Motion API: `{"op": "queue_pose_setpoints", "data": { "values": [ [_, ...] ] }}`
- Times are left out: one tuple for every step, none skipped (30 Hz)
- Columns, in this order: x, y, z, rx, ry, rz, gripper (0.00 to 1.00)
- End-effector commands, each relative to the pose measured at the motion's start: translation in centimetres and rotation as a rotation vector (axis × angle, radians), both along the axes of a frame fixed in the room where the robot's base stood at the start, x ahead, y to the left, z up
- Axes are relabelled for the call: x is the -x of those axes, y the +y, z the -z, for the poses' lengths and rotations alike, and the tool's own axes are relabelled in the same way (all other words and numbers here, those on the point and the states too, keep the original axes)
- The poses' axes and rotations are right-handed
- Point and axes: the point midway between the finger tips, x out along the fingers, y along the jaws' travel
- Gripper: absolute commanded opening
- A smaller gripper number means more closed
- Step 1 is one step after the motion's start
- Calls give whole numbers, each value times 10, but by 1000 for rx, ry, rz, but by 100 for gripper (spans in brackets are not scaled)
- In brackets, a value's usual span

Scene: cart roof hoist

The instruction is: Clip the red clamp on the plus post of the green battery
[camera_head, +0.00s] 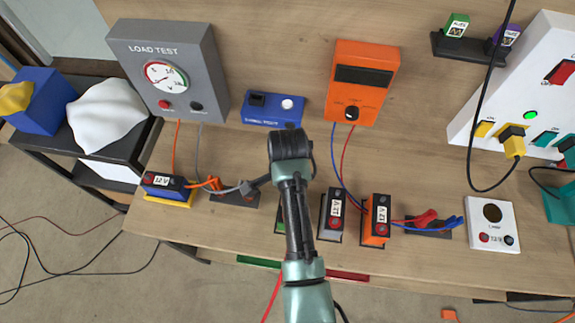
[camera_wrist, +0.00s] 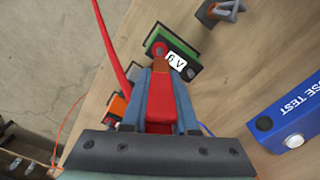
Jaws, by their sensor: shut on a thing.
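My gripper (camera_wrist: 164,72) is shut on the red clamp (camera_wrist: 165,102) in the wrist view. The clamp's jaws point at the green battery (camera_wrist: 157,35), which has a "6 V" label. The clamp's tip overlaps the battery's red post (camera_wrist: 159,49); I cannot tell whether it grips the post or hovers over it. A dark post (camera_wrist: 190,73) sits at the battery's other end. A red cable (camera_wrist: 106,38) trails off at upper left. In the head view my arm hides the gripper, the clamp and most of the green battery.
A grey battery (camera_head: 330,214) and an orange battery (camera_head: 379,218) stand to the right. A blue battery (camera_head: 165,187) stands left. Behind are the grey load tester (camera_head: 185,50), the blue fuse tester (camera_head: 273,110) and the orange meter (camera_head: 362,80). Loose cables cross the bench.

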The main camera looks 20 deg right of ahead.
Motion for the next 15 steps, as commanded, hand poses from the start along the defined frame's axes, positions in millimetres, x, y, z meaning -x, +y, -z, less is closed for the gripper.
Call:
{"op": "queue_pose_setpoints", "data": {
  "values": [
    [0,0,2,0,0,-1,0],
    [0,0,3,0,0,-1,0],
    [0,0,5,0,0,-1,0],
    [0,0,7,0,0,0,0],
    [0,0,9,0,0,0,0],
    [0,0,12,0,1,0,0],
    [0,0,15,0,1,0,0],
    [0,0,17,0,1,0,0],
    [0,0,21,0,1,0,0],
    [0,0,24,0,1,0,0],
    [0,0,27,0,1,0,0],
    [0,0,31,0,0,0,0],
    [0,0,34,0,0,0,0],
    [0,0,37,0,0,0,0],
    [0,0,41,0,0,0,0]
  ]
}}
